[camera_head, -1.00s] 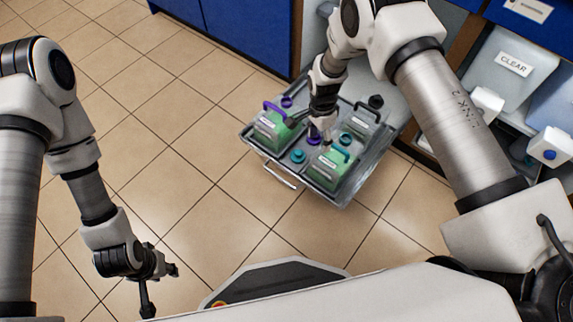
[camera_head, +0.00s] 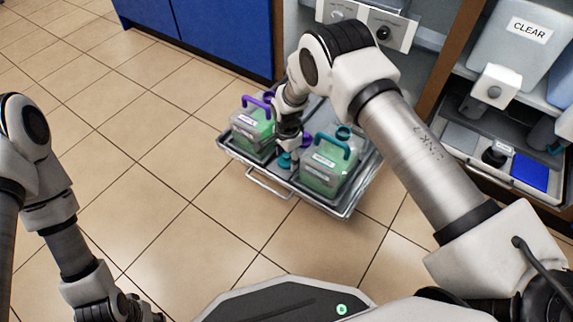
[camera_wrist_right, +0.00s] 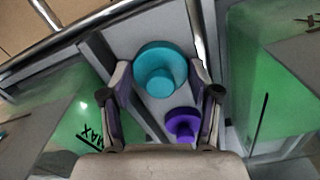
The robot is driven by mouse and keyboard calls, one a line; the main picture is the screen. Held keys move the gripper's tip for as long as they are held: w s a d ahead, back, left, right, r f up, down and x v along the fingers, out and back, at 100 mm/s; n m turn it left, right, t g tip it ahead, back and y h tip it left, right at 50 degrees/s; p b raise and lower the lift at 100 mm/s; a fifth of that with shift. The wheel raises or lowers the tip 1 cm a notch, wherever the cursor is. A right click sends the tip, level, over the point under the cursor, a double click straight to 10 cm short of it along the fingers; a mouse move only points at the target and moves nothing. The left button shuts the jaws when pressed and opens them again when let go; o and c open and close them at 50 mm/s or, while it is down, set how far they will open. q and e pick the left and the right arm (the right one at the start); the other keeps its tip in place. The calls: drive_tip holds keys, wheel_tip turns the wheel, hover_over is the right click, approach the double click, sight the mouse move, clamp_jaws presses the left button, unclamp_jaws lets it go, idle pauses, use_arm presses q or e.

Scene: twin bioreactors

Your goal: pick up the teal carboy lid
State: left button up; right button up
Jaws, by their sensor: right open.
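The teal carboy lid (camera_head: 284,160) lies on the metal tray between two carboys. In the right wrist view the teal lid (camera_wrist_right: 160,70) is a round disc with a raised knob, between the spread fingertips. My right gripper (camera_wrist_right: 160,82) is open around it, with no clear grip; contact cannot be told. In the head view my right gripper (camera_head: 289,146) points down at the lid, partly hiding the area. A purple lid (camera_wrist_right: 182,124) lies just nearer the palm. My left gripper (camera_head: 138,312) is cut off at the bottom edge.
A green-filled carboy with a purple handle (camera_head: 251,130) stands left of the gripper, one with a teal handle (camera_head: 325,169) right. Another teal round piece (camera_head: 343,132) is behind it. The tray (camera_head: 350,205) has raised rims. Shelving with a CLEAR container (camera_head: 515,55) stands right.

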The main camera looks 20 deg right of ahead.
drive_tip(key=shift+r, duration=0.2)
drive_tip(key=c, duration=0.5)
